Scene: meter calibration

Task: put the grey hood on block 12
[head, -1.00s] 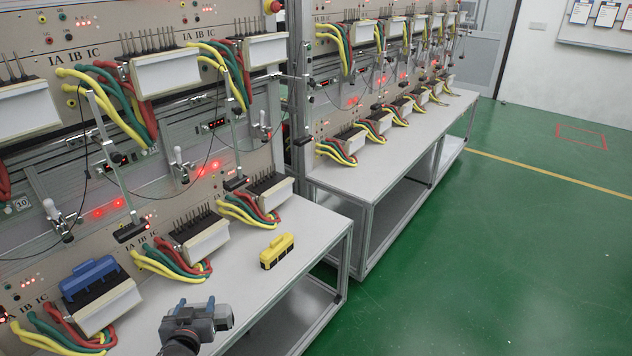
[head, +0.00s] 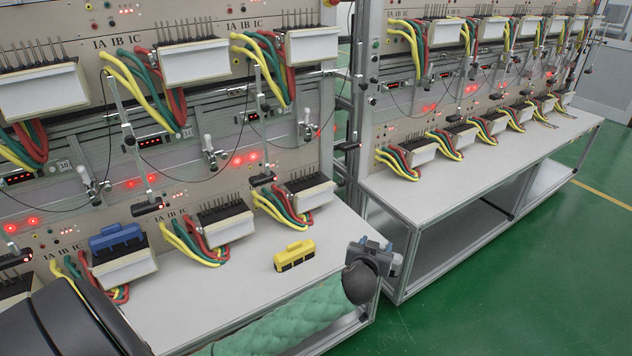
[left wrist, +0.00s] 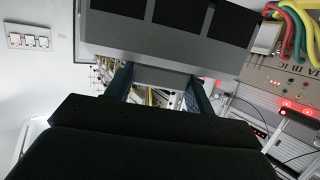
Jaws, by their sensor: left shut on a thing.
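The grey hood (left wrist: 165,35) fills the top of the left wrist view, with dark openings in its face. My left gripper's two blue fingers (left wrist: 160,82) are shut on it. In the head view, my left gripper (head: 373,244) is above the bench's right front edge, to the right of the yellow hood; I cannot clearly separate the grey hood from it there. The lower row has a block with a blue hood (head: 116,238) and bare blocks in the middle (head: 226,228) and right (head: 306,196). I cannot read which is block 12. My right gripper is not in view.
A yellow hood (head: 295,255) lies on the near bench (head: 205,292). Thick coloured cables (head: 190,244) loop in front of the blocks. Clamps and thin rods stand along the panel. A second bench (head: 455,180) with several blocks stands beyond a gap.

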